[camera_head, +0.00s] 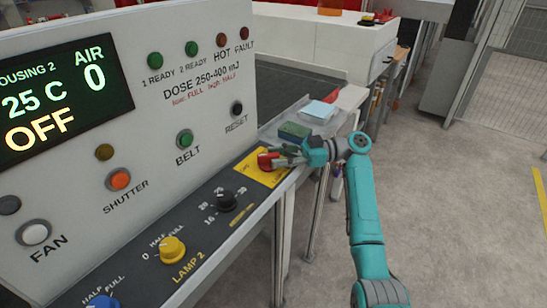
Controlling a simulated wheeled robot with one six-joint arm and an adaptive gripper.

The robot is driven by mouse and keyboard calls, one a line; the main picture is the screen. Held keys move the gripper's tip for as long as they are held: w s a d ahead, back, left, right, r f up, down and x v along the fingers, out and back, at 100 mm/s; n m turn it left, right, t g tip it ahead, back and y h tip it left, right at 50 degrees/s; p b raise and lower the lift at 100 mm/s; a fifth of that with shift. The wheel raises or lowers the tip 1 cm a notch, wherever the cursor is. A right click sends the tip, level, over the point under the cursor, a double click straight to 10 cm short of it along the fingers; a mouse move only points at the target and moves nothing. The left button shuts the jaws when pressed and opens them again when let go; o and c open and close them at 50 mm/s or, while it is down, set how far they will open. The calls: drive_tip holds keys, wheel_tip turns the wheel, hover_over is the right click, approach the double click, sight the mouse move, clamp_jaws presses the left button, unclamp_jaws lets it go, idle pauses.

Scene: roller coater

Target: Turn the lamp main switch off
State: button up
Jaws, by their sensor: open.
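A red rotary switch (265,160) sits on a yellow plate (253,170) at the right end of the sloped lower panel; I take it to be the lamp main switch. My gripper (279,159) comes in from the right, low over the plate. It is open, its fingers at the red switch and covering part of it. I cannot tell whether the fingers touch the switch. The switch's pointer and most of the plate's lettering are too small or hidden to read.
A black knob (227,200), a yellow LAMP 2 knob (172,249) and a blue knob (103,301) line the lower panel. The display (62,95) reads 25 C, OFF, AIR 0. A green block (294,131) lies just behind my gripper. Floor at right is clear.

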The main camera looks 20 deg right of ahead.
drive_tip(key=s+d, duration=0.1)
drive_tip(key=d, duration=0.9)
drive_tip(key=shift+s, duration=0.25)
drive_tip(key=shift+d, duration=0.15)
